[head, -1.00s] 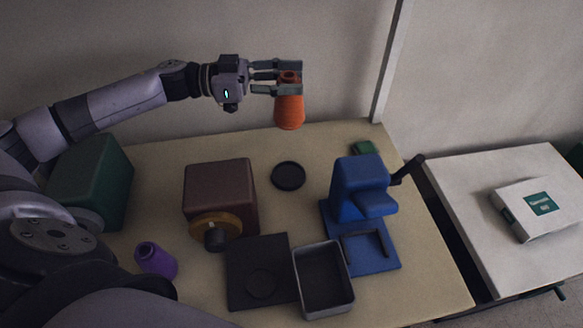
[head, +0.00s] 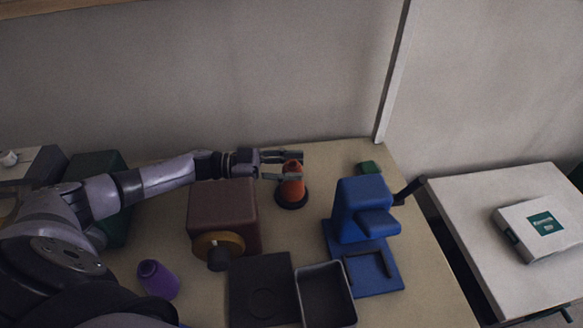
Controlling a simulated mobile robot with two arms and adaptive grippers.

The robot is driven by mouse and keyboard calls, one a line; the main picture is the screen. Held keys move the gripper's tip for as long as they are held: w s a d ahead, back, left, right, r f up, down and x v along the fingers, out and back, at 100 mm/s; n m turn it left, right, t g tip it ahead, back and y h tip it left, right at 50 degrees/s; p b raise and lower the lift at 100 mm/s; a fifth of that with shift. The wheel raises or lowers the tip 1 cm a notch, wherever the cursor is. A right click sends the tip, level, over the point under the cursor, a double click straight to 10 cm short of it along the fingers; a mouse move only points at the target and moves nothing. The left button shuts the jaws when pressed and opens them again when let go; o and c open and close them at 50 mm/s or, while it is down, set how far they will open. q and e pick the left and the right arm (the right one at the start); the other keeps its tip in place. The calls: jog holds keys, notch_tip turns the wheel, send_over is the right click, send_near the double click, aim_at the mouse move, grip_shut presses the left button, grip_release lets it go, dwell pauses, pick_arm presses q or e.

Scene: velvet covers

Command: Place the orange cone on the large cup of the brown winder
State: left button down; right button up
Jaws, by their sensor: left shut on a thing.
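The orange cone (head: 292,189) is upright between the fingers of my left gripper (head: 291,166), which is shut on its upper part. The cone's base appears at the round black dish (head: 304,204) on the table behind the winder; I cannot tell if it touches. The brown winder (head: 222,205) stands left of and nearer than the cone. It has a mustard-yellow disc (head: 232,240) with a dark knob-like part (head: 217,259) on its front. A clearly large cup cannot be made out. My right gripper is not in view.
A blue machine (head: 358,208) with a dark crank stands right of the cone. A dark green box (head: 108,224) is partly behind my left arm. A small green block (head: 368,167) sits at the back.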

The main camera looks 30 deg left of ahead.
pick_arm(q)
jog(key=shift+f, duration=0.3)
jog(key=c, duration=1)
grip_release()
jog(key=shift+s+a, duration=0.1)
jog(key=shift+b+v, duration=0.9)
jog(key=shift+v, duration=2.7)
